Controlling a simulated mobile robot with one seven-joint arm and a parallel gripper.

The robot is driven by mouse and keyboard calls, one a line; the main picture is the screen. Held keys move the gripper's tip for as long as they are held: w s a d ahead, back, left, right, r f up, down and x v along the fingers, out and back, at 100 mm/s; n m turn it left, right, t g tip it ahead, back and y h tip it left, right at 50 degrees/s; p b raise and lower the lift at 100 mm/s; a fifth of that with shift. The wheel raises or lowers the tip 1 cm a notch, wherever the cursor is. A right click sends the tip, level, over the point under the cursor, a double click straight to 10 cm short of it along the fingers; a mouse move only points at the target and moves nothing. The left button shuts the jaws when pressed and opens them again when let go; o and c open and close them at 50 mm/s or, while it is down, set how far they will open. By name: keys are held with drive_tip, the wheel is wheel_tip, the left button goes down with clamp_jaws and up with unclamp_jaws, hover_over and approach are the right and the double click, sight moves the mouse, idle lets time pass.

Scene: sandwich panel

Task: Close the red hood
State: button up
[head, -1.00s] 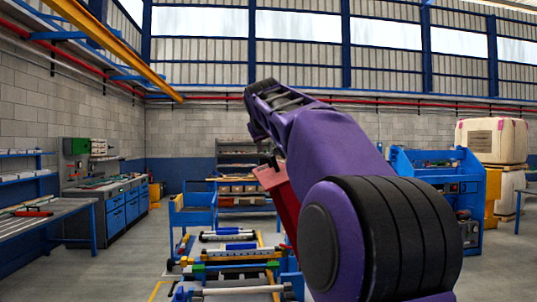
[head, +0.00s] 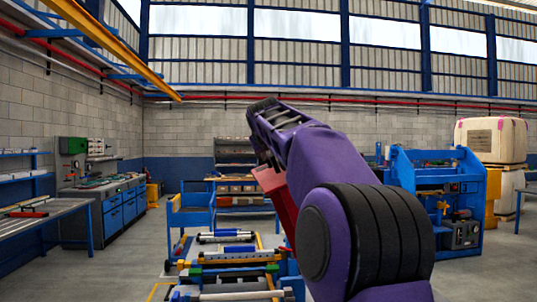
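The red hood (head: 282,203) shows as a tilted red panel with a paler pink upper face, at the middle of the head view. It stands raised above the right side of the blue-framed bench. My purple arm crosses in front of it and hides its right part. The dark end of my arm hangs down just above the hood's upper left edge. My gripper (head: 267,156) is small, dark and mostly hidden there. I cannot tell whether its fingers are open, or whether it touches the hood.
The bench (head: 235,270) carries several rods and clamps with blue, green and yellow parts. A blue cart (head: 190,217) stands behind it. A workbench (head: 105,200) is on the left. A blue machine (head: 440,190) stands at right. Floor is clear at left and right.

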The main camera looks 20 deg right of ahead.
clamp_jaws()
idle(1.1)
